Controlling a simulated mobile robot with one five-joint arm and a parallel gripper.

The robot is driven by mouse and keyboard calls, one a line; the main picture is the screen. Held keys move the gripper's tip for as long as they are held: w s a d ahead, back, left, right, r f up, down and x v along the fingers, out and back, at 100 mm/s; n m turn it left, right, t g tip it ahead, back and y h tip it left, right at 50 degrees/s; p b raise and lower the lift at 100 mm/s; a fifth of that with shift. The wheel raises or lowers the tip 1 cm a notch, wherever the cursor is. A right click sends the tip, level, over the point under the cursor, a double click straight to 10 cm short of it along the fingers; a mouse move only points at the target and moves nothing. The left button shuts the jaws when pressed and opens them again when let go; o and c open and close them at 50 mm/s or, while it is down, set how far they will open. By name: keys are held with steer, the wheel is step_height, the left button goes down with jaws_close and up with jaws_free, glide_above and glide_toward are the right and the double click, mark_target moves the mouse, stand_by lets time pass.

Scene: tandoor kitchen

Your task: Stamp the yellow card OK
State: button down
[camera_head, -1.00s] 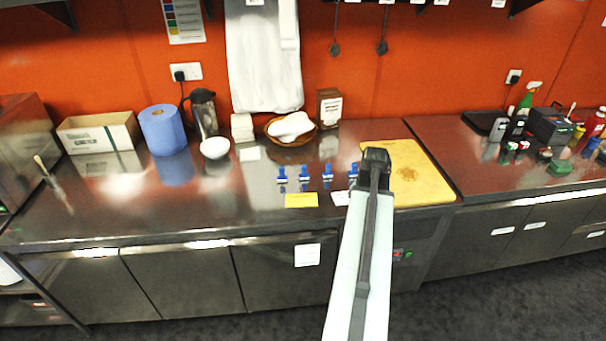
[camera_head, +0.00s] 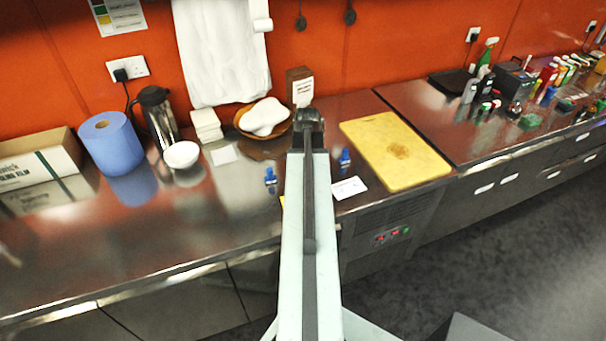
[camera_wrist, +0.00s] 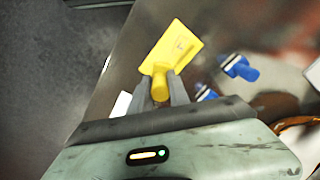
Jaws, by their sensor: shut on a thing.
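In the head view only a sliver of yellow (camera_head: 282,201) shows beside my arm. My gripper (camera_wrist: 164,92) is shut on a yellow rounded, knob-like piece (camera_wrist: 160,80) at the card's near end. I cannot tell whether this piece is joined to the card or only in front of it. Blue stamps (camera_wrist: 238,67) stand beside the card; two show in the head view, left (camera_head: 270,179) and right (camera_head: 345,160) of my arm. Their faces cannot be read.
A white card (camera_head: 348,188) lies by the yellow cutting board (camera_head: 395,150). Behind are a basket with a white cloth (camera_head: 264,118), a brown box (camera_head: 299,87), a white bowl (camera_head: 182,155) and a blue roll (camera_head: 112,143). The counter's left front is clear.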

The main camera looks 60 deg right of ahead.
steer(key=shift+w+d+r+m+p, duration=0.2)
steer(key=shift+d+r+m+p, duration=0.3)
steer(key=shift+m, duration=0.4)
step_height(320, 180, down, 6)
steer(key=b, duration=0.6)
steer(key=shift+s, duration=0.1)
steer(key=shift+a+f+b, duration=0.1)
steer(key=shift+f+b, duration=0.5)
steer(key=shift+b, duration=0.15)
stand_by(0.4)
steer(key=shift+r, duration=0.1)
stand_by(0.5)
step_height(320, 180, up, 7)
steer(key=p, duration=0.7)
